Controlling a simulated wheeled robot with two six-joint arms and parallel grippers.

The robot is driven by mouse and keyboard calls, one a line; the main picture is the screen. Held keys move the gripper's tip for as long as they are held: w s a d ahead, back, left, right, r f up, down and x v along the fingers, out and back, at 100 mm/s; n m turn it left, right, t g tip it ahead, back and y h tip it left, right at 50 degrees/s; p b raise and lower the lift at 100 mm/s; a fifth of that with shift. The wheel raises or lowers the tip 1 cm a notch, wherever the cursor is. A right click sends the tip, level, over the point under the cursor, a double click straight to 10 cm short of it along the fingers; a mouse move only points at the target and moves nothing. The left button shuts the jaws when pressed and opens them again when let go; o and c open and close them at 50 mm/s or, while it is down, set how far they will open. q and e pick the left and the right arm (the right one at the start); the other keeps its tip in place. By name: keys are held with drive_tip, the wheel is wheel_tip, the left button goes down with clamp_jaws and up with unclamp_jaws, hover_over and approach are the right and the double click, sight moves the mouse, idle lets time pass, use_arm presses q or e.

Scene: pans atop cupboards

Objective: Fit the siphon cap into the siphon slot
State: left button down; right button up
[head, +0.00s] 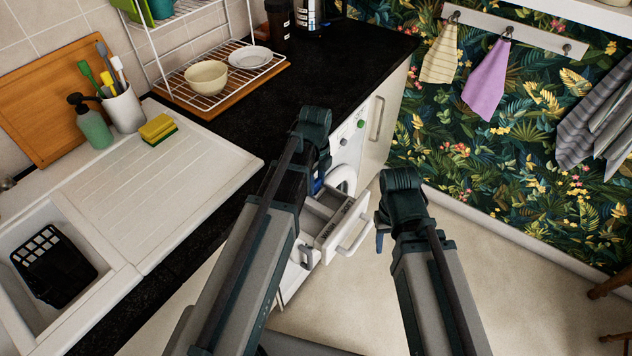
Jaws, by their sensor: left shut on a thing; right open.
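The siphon slot belongs to a pulled-out white detergent drawer (325,238) in the white washing machine (349,150) under the counter; I cannot make out the slot itself. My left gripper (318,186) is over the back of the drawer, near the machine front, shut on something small. Its own wrist and arm hide what it holds, so the siphon cap cannot be made out. My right gripper (380,242) is open, just right of the drawer handle (353,232), and apart from it.
The black counter (345,65) edge runs beside my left arm. A dish rack (222,90) with a bowl (206,77) stands on it. The white sink (100,240) is at left.

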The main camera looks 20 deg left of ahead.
sight(316, 181)
use_arm(q)
drive_tip(key=shift+c, duration=1.3)
unclamp_jaws()
wheel_tip(316, 181, up, 14)
drive_tip(key=p, duration=1.4)
drive_tip(key=shift+f, duration=0.15)
drive_tip(key=s+d+n+y, duration=0.1)
drive_tip(key=s+d+n, duration=0.9)
drive_tip(key=s+n, duration=0.4)
drive_tip(key=n, duration=0.4)
drive_tip(key=shift+s+d, duration=0.15)
drive_tip(key=shift+d, duration=0.05)
